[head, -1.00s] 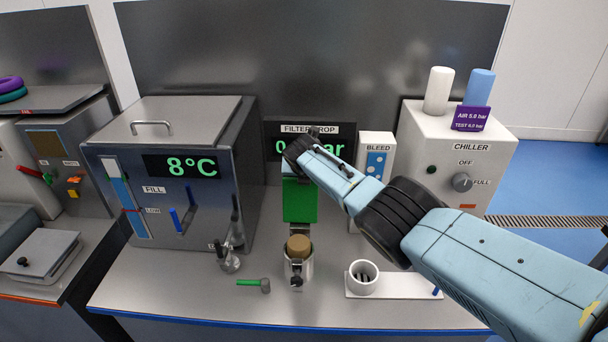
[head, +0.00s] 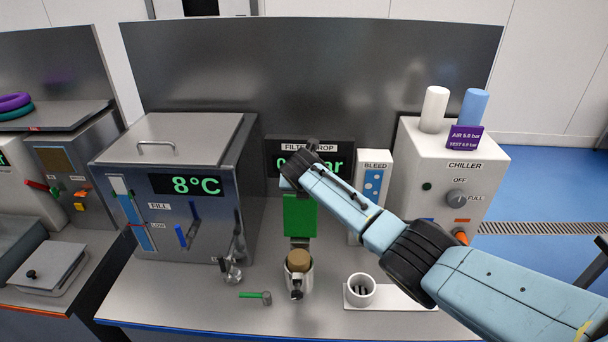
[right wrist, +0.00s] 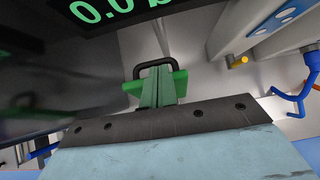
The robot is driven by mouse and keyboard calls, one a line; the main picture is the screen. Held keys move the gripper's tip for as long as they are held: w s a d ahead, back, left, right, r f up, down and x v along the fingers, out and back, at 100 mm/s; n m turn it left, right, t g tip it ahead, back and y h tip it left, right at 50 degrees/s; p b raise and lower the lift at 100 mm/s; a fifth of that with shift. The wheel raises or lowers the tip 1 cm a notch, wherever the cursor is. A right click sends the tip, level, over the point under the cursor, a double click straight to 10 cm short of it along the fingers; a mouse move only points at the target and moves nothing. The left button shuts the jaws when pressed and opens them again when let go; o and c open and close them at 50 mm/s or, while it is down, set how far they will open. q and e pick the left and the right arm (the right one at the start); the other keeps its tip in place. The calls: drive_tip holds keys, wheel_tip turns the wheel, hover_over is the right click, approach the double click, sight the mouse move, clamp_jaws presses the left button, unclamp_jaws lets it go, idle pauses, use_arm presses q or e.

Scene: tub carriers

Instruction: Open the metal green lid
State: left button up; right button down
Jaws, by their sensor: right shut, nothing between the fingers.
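A green metal part with a flat face (head: 300,215) stands at the middle of the bench, below the pressure display; my right arm hides its top. In the right wrist view, a green lid edge (right wrist: 130,87) with a black loop handle (right wrist: 155,63) lies just beyond my right gripper (right wrist: 158,92). The fingers are together and empty, pointing at the handle; I cannot tell whether they touch it. In the head view the right wrist covers the fingers. My left gripper is not in view.
A steel tank (head: 180,130) reading 8°C stands left, a white chiller box (head: 445,185) right. A narrow bleed box (head: 373,165) is close beside my right wrist. A metal cup (head: 298,285) with a brown top, a green-handled tool (head: 255,296) and a white cup (head: 361,292) sit in front.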

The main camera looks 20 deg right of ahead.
drive_tip(key=v, duration=0.8)
drive_tip(key=s+a+f+m+g+y, duration=0.1)
drive_tip(key=s+a+f+m+y, duration=0.1)
drive_tip(key=s+f+m, duration=0.65)
drive_tip(key=s+a+f+m+g+y, duration=0.15)
drive_tip(key=s+f+m, duration=0.3)
drive_tip(key=s, duration=0.75)
drive_tip(key=s+d+m+g, duration=0.1)
drive_tip(key=s+d+m, duration=0.2)
drive_tip(key=s+m, duration=0.65)
drive_tip(key=s+d+m+g, duration=0.1)
drive_tip(key=s+d+m, duration=0.2)
drive_tip(key=s+m, duration=0.7)
drive_tip(key=s+f+n+b, duration=0.2)
drive_tip(key=f+b, duration=0.2)
drive_tip(key=f, duration=1.3)
drive_tip(key=s+f+n+b, duration=0.1)
drive_tip(key=s+f+b, duration=0.3)
drive_tip(key=f, duration=1.3)
drive_tip(key=s+d+f+g+b, duration=0.1)
drive_tip(key=s+f+b, duration=0.3)
drive_tip(key=s+f, duration=0.3)
drive_tip(key=s+d+f+g+b, duration=0.1)
drive_tip(key=s+f+b, duration=0.3)
drive_tip(key=f, duration=1)
drive_tip(key=s, duration=0.3)
drive_tip(key=shift+s+d, duration=0.35)
drive_tip(key=shift+s, duration=0.05)
